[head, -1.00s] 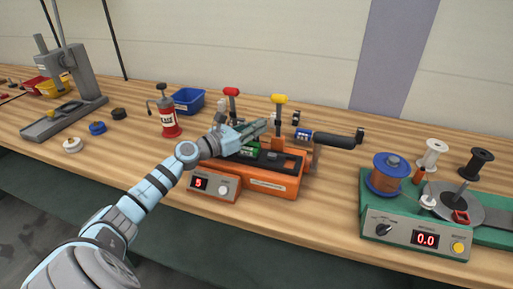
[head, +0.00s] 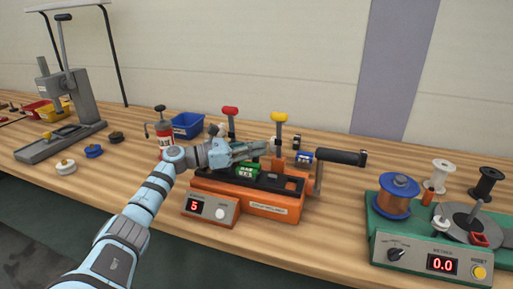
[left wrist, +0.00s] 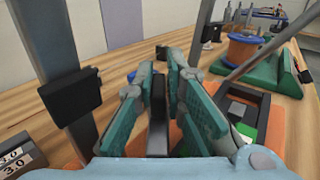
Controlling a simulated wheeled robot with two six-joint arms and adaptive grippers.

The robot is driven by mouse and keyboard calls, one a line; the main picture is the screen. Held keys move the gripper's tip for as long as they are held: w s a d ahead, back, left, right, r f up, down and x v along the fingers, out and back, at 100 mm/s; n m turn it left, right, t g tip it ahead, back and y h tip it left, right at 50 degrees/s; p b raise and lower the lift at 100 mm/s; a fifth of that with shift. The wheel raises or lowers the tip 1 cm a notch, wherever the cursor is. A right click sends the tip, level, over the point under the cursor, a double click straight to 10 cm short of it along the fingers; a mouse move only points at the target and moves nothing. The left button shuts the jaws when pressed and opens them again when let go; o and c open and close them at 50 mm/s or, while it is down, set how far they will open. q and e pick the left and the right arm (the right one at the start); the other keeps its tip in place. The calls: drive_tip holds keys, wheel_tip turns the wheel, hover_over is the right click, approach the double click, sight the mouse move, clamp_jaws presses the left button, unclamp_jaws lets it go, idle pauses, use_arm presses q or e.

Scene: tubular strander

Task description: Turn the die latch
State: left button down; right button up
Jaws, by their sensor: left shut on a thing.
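The orange machine (head: 268,209) stands on the bench with a display reading 5 and a green block (head: 247,171) in its dark top bed. A red-handled lever (head: 230,111) and a yellow-handled lever (head: 279,117) rise behind the bed, both upright. My left gripper (head: 264,149) is above the bed, just left of the yellow lever's shaft. In the left wrist view its teal fingers (left wrist: 160,95) are closed around a narrow black upright piece (left wrist: 157,118). I cannot tell for certain that this piece is the die latch. My right gripper is not in view.
A black-handled crank (head: 340,157) sticks out at the machine's right. A green winding unit (head: 415,245) with a blue-and-copper spool (head: 398,196) stands at the right. In the wrist view, a grey post (left wrist: 55,55) rises close left.

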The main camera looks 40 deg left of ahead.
use_arm(q)
drive_tip(key=c, duration=1.7)
unclamp_jaws()
drive_tip(key=shift+a, duration=0.1)
drive_tip(key=shift+r, duration=0.1)
